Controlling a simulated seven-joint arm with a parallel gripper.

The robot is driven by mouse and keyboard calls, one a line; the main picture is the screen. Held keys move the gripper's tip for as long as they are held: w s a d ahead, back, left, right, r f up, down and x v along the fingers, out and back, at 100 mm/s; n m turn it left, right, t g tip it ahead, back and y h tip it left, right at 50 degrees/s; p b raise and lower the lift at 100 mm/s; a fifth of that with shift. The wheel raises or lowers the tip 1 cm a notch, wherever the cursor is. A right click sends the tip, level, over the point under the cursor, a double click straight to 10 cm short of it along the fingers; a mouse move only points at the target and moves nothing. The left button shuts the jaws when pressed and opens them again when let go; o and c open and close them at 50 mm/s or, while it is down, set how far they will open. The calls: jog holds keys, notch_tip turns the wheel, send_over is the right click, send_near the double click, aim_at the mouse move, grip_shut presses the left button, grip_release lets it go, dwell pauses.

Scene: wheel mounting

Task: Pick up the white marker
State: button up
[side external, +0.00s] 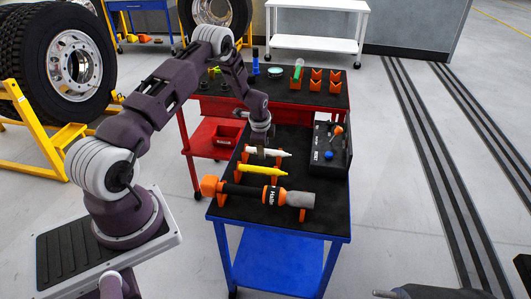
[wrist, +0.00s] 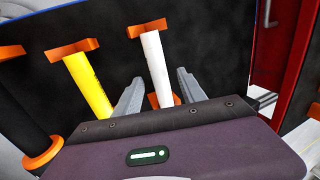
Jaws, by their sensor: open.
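The white marker (side external: 278,153) lies across orange holders on the black top of the blue cart (side external: 330,222). It also shows in the wrist view (wrist: 155,62), with one end in an orange holder at the top and the other near an orange holder by my gripper. My gripper (side external: 258,152) is over the marker's left part in the side view. In the wrist view my gripper (wrist: 160,78) is open, with one grey finger on each side of the marker and a visible gap to both. I cannot tell how far the fingertips are above the cart top.
A yellow marker (side external: 263,169) lies parallel beside the white one, close to one finger in the wrist view (wrist: 88,84). An orange and black tool (side external: 257,193) rests nearer the front. A red cart (side external: 205,133) is behind.

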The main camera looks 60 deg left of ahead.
jog(key=shift+w+a+f, duration=0.1)
jog(key=shift+f, duration=0.45)
grip_shut()
notch_tip(320, 180, up, 10)
jog(key=c, duration=0.8)
grip_release()
grip_shut()
